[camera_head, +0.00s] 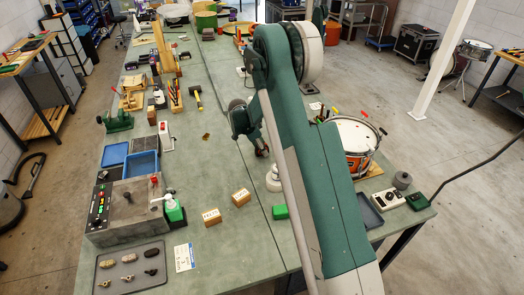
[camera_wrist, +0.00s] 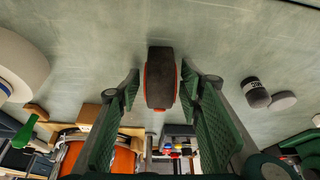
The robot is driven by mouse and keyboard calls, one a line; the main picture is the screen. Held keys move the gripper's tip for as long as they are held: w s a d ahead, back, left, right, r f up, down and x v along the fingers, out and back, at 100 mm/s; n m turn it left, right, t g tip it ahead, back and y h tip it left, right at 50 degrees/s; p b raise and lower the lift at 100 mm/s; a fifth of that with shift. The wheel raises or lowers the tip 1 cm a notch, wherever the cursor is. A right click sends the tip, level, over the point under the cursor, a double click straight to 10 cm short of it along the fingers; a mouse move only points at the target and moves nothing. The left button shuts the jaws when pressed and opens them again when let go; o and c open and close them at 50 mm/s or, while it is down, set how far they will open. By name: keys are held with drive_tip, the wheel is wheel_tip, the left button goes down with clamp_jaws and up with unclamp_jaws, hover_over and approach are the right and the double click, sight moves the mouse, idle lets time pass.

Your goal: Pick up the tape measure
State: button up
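In the wrist view, a dark, rounded object with orange-red edges (camera_wrist: 161,78), which looks like the tape measure, stands on the grey-green bench top. My gripper (camera_wrist: 161,88) is open, with one green finger on each side of it. Narrow gaps seem to show between the fingertips and its sides; contact is hard to judge. In the head view, my gripper (camera_head: 262,151) is low over the middle of the bench, partly behind my arm. I cannot make out the tape measure there.
A white round object (camera_wrist: 20,68) lies left in the wrist view; a dark jar (camera_wrist: 255,92) stands right. An orange drum (camera_head: 356,146) stands right of my arm. Two small wooden blocks (camera_head: 241,197) and a green box (camera_head: 280,212) lie nearer. The bench's left-middle is clear.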

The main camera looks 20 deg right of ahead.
drive_tip(key=c, duration=1.1)
drive_tip(key=shift+r, duration=0.15)
drive_tip(key=shift+r, duration=4.9)
